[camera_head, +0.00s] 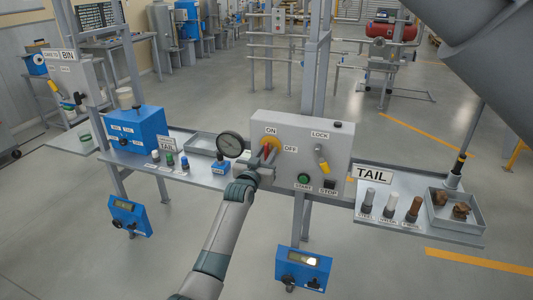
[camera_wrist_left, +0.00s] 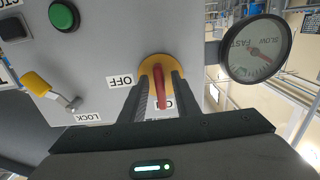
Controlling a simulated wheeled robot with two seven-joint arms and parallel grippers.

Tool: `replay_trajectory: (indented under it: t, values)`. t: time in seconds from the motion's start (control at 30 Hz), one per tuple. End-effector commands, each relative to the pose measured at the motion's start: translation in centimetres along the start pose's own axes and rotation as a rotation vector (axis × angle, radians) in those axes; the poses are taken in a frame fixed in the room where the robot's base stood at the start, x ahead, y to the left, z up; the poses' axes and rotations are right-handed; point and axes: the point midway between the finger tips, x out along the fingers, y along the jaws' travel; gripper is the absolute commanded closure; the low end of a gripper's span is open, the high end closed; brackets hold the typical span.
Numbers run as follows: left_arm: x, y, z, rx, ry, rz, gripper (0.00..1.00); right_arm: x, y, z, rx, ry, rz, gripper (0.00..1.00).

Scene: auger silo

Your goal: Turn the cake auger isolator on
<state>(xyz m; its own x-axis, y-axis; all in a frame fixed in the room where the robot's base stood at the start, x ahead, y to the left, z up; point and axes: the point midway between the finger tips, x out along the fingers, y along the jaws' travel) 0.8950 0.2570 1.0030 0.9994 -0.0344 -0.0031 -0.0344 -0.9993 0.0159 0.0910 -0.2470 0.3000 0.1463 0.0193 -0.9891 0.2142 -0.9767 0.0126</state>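The isolator is a red handle on a round yellow plate (camera_head: 272,144) on a light grey control box (camera_head: 318,142), with ON above it and OFF to its right. In the left wrist view, turned about upside down, the red handle (camera_wrist_left: 160,88) stands roughly vertical, toward a partly hidden label. My left gripper (camera_head: 267,156) is at the isolator; its two fingers (camera_wrist_left: 162,90) stand on either side of the handle, with narrow gaps seeming to show. The fingers partly hide the plate and the label. My right gripper is out of view.
The box also has a yellow-handled LOCK lever (camera_head: 321,158), a green START button (camera_head: 304,179) and a black STOP button (camera_head: 330,184). A round dial gauge (camera_head: 231,144) stands close left of my gripper. A TAIL shelf (camera_head: 420,228) with sample jars is at right, a blue box (camera_head: 135,127) at left.

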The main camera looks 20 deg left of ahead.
Motion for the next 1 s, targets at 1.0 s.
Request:
replay_trajectory:
  t: [1.0]
  values:
    - [-8.3, 0.0, 0.1, 0.001, 0.003, 0.000, 0.71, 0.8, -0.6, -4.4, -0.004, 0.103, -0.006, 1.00]
